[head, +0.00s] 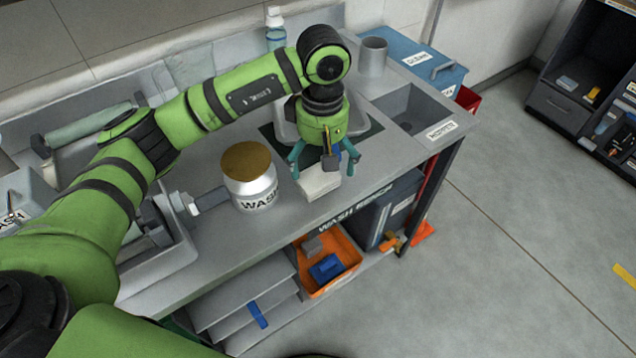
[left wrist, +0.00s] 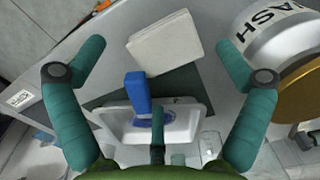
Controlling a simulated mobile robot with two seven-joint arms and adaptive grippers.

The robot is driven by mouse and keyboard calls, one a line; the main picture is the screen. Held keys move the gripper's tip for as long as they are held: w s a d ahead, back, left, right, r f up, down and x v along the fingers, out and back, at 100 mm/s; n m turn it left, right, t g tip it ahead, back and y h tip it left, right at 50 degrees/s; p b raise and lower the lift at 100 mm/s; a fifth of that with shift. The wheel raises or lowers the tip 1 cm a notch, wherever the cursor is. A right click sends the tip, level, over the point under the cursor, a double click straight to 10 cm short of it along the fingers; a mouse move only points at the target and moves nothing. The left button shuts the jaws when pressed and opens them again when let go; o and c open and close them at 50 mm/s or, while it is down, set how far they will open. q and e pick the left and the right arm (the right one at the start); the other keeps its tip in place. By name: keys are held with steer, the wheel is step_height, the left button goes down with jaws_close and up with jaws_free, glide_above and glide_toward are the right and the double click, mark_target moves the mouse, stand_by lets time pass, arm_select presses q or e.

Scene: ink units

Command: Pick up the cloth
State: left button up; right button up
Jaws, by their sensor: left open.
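The cloth (head: 318,183) looks like a folded whitish pad lying flat on the grey wash bench, near its front edge. It also shows in the left wrist view (left wrist: 165,43), at the top middle. My left gripper (head: 324,168) hangs above and just behind the cloth, pointing down. Its teal fingers are spread wide and hold nothing; in the left wrist view the fingers (left wrist: 160,60) stand on either side of the cloth. Part of the cloth's back is hidden by the gripper in the head view. My right gripper is not in view.
A wash tin (head: 250,182) with a brown lid stands left of the cloth. A white tray (left wrist: 186,122) with a blue-handled item (left wrist: 138,92) lies on a dark mat behind. An orange bin (head: 345,250) sits below.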

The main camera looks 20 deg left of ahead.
mark_target(318, 177)
arm_select(q)
steer(key=f+p, duration=0.2)
steer(key=f, duration=0.1)
steer(key=shift+a, duration=0.3)
step_height(318, 177, down, 2)
steer(key=shift+a+f, duration=0.1)
steer(key=shift+f, duration=0.05)
steer(key=shift+w+f, duration=0.15)
steer(key=shift+f, duration=0.25)
steer(key=shift+c, duration=0.8)
steer(key=c, duration=1)
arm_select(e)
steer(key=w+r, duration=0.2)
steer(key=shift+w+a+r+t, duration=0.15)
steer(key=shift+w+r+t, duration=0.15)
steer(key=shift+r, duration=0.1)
